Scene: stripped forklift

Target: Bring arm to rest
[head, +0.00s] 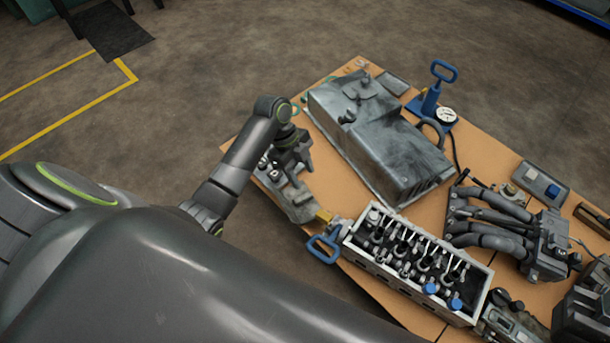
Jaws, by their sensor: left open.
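My left arm (240,165) comes in from the left and bends at a round joint above the left edge of the table. My left gripper (285,160) points down over a grey metal part (295,200) at that edge. Its jaws are small and dark in the head view; it is open, and I see nothing held in it. Whether it touches the part below cannot be told. A large dark grey body panel of mine covers the lower left. My right gripper is not in view.
The brown table (480,155) is crowded: a grey metal cover (375,140), an open engine head (415,262), a pipe manifold (490,225), a blue-handled gauge tool (432,100) and a blue handle (323,248). Bare floor (230,60) lies beyond the table's upper left.

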